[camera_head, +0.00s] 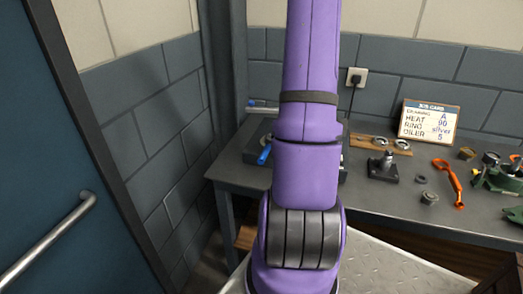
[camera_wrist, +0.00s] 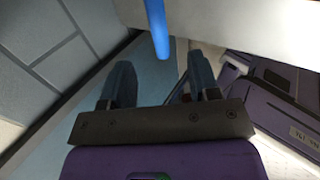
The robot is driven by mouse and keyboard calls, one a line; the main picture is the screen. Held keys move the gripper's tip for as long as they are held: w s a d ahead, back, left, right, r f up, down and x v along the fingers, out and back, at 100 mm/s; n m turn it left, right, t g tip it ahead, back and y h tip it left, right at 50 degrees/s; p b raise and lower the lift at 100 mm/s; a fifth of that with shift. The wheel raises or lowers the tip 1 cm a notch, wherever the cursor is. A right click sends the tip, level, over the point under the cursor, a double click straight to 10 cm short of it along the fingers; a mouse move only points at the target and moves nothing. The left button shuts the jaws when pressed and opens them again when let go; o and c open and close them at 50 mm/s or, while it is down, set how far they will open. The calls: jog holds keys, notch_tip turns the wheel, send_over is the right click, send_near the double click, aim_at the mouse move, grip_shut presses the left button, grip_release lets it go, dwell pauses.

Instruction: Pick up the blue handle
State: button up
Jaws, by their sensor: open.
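The blue handle (camera_head: 264,154) shows at the left end of the workbench, just left of my purple arm, which hides what lies behind it. In the wrist view a blue bar that looks like the same handle (camera_wrist: 158,28) comes down from the top edge, its rounded end near the gap between my fingers. My gripper (camera_wrist: 160,68) is open, with its two dark fingers spread and nothing seen between them. I cannot tell whether the handle's end is between the fingertips or beyond them. My gripper is hidden in the head view.
The grey workbench (camera_head: 395,197) holds a sign (camera_head: 429,122), a dark block with a post (camera_head: 383,167), an orange-red tool (camera_head: 447,182) and green parts (camera_head: 500,178) at right. A wall stands close to the bench's left end. A blue door (camera_head: 45,150) is at far left.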

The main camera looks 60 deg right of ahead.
aim_at(265, 152)
jog(key=shift+d+x, duration=0.15)
jog(key=shift+x, duration=2.55)
jog(key=shift+d+x, duration=0.1)
jog(key=shift+x, duration=2.65)
jog(key=shift+w+r, duration=0.1)
jog(key=shift+w, duration=0.05)
grip_shut()
